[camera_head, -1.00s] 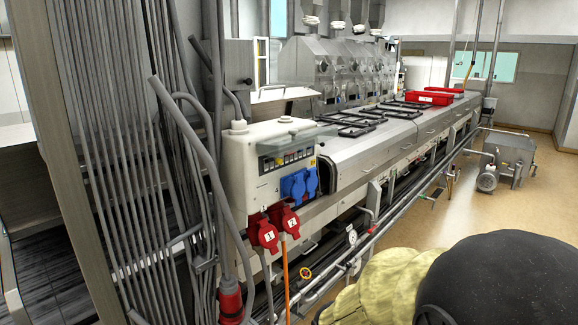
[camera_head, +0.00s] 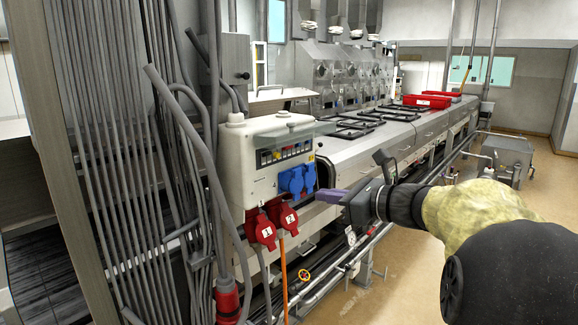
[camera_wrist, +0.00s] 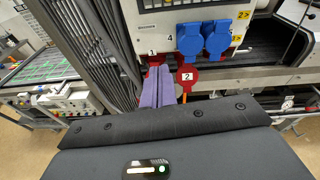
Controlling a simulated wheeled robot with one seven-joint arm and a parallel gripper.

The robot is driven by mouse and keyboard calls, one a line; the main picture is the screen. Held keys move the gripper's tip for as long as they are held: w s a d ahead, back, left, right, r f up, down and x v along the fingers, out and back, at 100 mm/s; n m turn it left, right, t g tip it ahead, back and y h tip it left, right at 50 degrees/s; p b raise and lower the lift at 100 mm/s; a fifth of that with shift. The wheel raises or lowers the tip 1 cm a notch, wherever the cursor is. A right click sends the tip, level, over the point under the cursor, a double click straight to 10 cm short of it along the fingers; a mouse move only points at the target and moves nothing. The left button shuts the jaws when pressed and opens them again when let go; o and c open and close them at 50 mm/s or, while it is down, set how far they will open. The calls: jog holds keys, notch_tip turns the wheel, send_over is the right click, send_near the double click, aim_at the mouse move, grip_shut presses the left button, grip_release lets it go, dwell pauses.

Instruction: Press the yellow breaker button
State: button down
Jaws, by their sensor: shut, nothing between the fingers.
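A white breaker box (camera_head: 246,174) hangs on the left side of the machine. Its breaker panel (camera_head: 285,152) carries a row of small coloured buttons; the yellow one is too small to pick out surely. In the wrist view only the panel's lower edge (camera_wrist: 176,5) shows at the top, and no button can be made out. My gripper (camera_head: 322,195) is shut and empty, right of the box and lower than the panel, apart from the buttons in the picture. In the wrist view its purple fingers (camera_wrist: 157,72) are together, in front of the red sockets.
Two blue sockets (camera_head: 291,182) sit on the box just below the panel. Red plugs (camera_head: 264,231) marked 1 and 2 hang under it. Grey pipes and cables (camera_head: 185,130) crowd the left. The long steel machine (camera_head: 370,155) runs back right; open floor (camera_head: 395,285) lies at the lower right.

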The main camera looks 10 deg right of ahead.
aim_at(279, 156)
jog(key=r, duration=0.1)
jog(key=d+r+m+t, duration=0.1)
jog(key=r, duration=0.1)
jog(key=d+r+t, duration=0.1)
jog(key=r, duration=0.1)
jog(key=shift+w+d+m+y, duration=0.1)
jog(key=shift+m+y, duration=0.2)
jog(key=shift+y, duration=0.1)
jog(key=shift+w, duration=0.1)
jog(key=p+x, duration=0.6)
jog(key=x, duration=0.7)
jog(key=shift+w+a, duration=0.2)
jog(key=shift+a, duration=0.05)
jog(key=shift+w+a+f, duration=0.1)
